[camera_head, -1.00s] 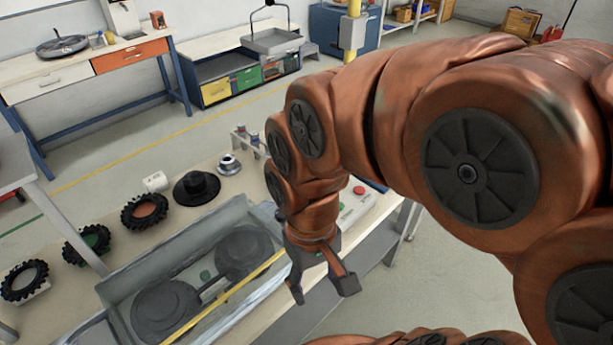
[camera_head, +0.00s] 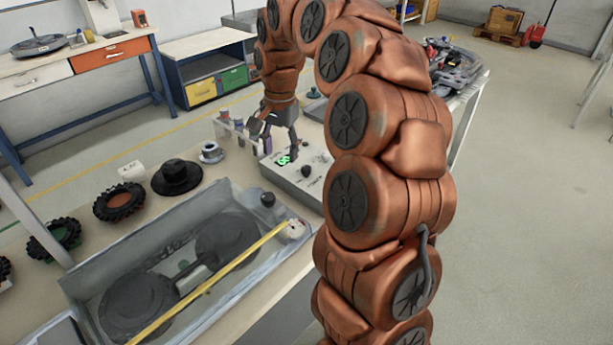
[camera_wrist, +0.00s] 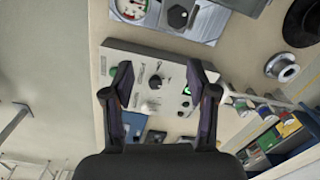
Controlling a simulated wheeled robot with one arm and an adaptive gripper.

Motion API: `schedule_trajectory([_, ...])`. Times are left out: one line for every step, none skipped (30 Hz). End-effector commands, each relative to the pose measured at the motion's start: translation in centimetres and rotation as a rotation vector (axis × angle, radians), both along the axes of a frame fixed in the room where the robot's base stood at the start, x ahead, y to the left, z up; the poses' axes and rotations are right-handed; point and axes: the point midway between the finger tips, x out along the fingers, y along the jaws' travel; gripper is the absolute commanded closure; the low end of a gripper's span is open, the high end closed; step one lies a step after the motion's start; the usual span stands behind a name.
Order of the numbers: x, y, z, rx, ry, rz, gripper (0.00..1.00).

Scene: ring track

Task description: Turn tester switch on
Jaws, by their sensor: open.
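The tester (camera_head: 318,188) is a pale box on the far right part of the bench, with a lit green display (camera_head: 283,160) and a black knob (camera_head: 306,171). The wrist view shows its panel (camera_wrist: 135,58) with the knob (camera_wrist: 154,82) and a round green button (camera_wrist: 112,70). I cannot tell which small part is the switch. My gripper (camera_head: 277,137) is open and empty, pointing down above the tester's far end. In the wrist view its fingers (camera_wrist: 162,88) stand on either side of the knob, apart from each other; their height above the panel is unclear.
Small bottles (camera_head: 238,133) stand just left of my gripper. A black hat-shaped part (camera_head: 177,176) and several tyres (camera_head: 119,201) line the bench.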

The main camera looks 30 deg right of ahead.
Motion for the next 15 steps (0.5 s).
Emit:
schedule_trajectory([1.1,-1.5,-1.8,-0.004,0.004,-0.065,0.42])
schedule_trajectory([1.7,-2.4,-2.2,-0.008,0.002,-0.106,0.42])
schedule_trajectory([2.4,-3.6,-2.9,-0.011,0.001,-0.158,0.42])
schedule_trajectory([2.8,-4.5,-3.4,-0.015,0.003,-0.195,0.42])
schedule_trajectory([3.2,-5.3,-4.0,-0.018,0.004,-0.232,0.42])
schedule_trajectory([3.6,-6.3,-4.4,-0.023,0.003,-0.277,0.42])
schedule_trajectory([3.9,-7.0,-4.8,-0.027,0.003,-0.307,0.42])
schedule_trajectory([4.1,-7.7,-5.2,-0.031,0.006,-0.335,0.42])
schedule_trajectory([4.3,-8.4,-5.7,-0.035,0.008,-0.368,0.42])
schedule_trajectory([4.4,-8.9,-5.9,-0.037,0.008,-0.390,0.42])
schedule_trajectory([4.6,-9.4,-6.1,-0.040,0.009,-0.408,0.42])
schedule_trajectory([4.7,-9.9,-6.3,-0.041,0.009,-0.429,0.42])
schedule_trajectory([4.7,-10.1,-6.5,-0.044,0.010,-0.441,0.42])
schedule_trajectory([4.7,-10.3,-6.5,-0.045,0.010,-0.450,0.42])
schedule_trajectory([4.8,-10.5,-6.6,-0.046,0.011,-0.458,0.42])
